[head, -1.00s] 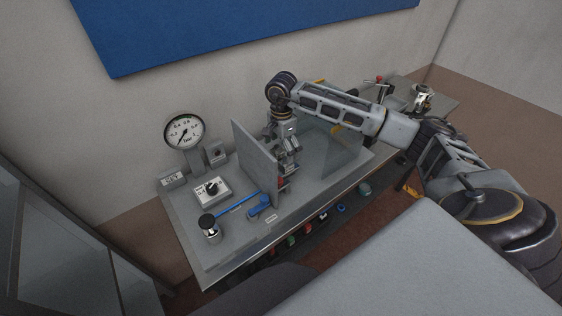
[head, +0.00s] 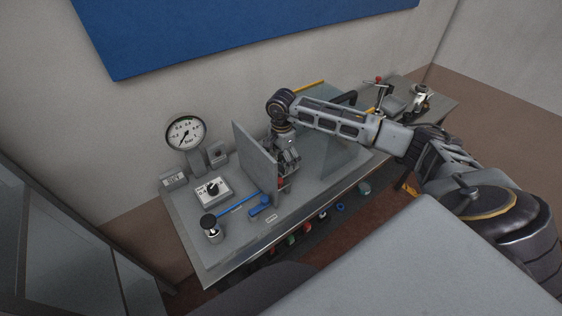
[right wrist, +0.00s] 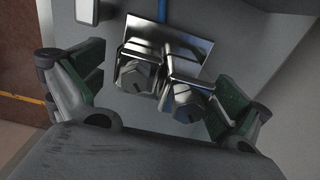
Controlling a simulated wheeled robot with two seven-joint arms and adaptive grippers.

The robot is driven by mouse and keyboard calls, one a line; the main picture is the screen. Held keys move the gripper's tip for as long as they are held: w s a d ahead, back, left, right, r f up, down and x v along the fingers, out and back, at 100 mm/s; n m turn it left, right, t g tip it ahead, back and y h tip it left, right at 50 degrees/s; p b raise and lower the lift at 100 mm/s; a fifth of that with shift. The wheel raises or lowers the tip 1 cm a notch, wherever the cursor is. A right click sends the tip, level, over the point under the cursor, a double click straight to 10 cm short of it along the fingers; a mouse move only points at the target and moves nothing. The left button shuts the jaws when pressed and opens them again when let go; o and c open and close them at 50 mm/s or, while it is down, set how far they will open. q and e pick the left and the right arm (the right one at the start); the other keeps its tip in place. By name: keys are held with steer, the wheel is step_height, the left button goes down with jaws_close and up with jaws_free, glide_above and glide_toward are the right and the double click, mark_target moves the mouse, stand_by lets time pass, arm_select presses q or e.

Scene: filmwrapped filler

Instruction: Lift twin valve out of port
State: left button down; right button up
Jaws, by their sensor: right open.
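The twin valve (right wrist: 170,78) is in the right wrist view, a shiny metal plate with two hexagonal nut-like bodies side by side. My right gripper (right wrist: 157,84) is open, with one green-padded finger to the left of the valve and one to its right. I see a gap on the left; on the right the finger is very close, and I cannot tell if it touches. In the head view, my right gripper (head: 288,158) points down between the upright panels and mostly hides the valve. The port under the valve is hidden. My left gripper is not in view.
A grey upright panel (head: 255,158) stands just left of my right gripper, and a clear panel (head: 343,155) stands to its right. A pressure gauge (head: 186,132), a knob box (head: 212,190) and a blue lever (head: 261,206) are on the bench's left. A wall stands behind.

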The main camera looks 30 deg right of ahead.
steer(key=shift+f, duration=1.2)
steer(key=c, duration=1.6)
